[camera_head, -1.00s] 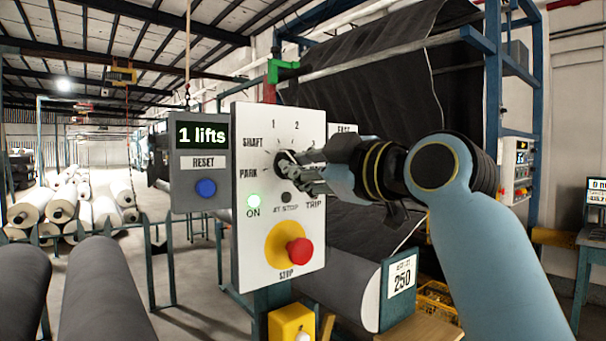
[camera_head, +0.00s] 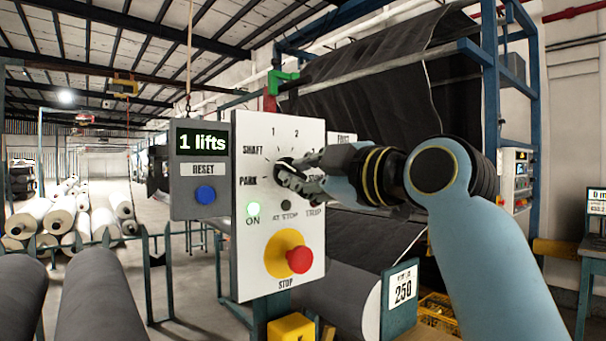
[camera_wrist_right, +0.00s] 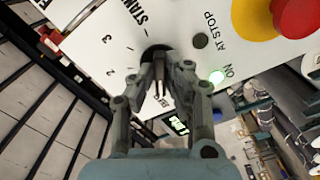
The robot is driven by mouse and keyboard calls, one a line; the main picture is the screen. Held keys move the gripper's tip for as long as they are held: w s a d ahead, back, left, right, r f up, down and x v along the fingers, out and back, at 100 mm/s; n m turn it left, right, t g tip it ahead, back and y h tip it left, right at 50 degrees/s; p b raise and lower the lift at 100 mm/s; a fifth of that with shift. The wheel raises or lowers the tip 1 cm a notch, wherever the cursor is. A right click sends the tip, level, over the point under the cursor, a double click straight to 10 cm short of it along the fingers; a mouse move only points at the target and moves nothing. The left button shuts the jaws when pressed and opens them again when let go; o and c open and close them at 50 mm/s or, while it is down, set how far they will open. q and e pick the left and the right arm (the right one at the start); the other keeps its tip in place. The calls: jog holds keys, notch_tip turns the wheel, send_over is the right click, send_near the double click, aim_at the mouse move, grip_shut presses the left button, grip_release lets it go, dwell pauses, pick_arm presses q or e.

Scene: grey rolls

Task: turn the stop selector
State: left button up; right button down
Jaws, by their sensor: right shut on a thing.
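The stop selector (camera_head: 283,168) is a dark round knob on the white control panel (camera_head: 250,280), among the marks PARK, SHAFT, 1, 2 and others partly hidden. My right gripper (camera_head: 284,170) reaches in from the right and is shut on the selector knob. In the right wrist view the fingers of my right gripper (camera_wrist_right: 160,92) close together over the dark knob (camera_wrist_right: 157,52), with the numbers beside it. A green ON lamp (camera_head: 253,209) is lit; the AT STOP lamp (camera_head: 286,205) is dark. My left gripper is out of view.
A red stop button (camera_head: 299,260) on a yellow disc sits low on the panel. A grey box (camera_head: 188,145) reading "1 lifts" with a blue RESET button (camera_head: 205,195) adjoins the panel's left side. Grey rolls (camera_head: 100,295) lie at lower left.

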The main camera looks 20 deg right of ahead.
jog(key=c, duration=1.4)
grip_release()
jog(key=shift+o, duration=0.2)
jog(key=v, duration=0.7)
jog(key=shift+s, duration=0.25)
jog(key=shift+d+f, duration=0.1)
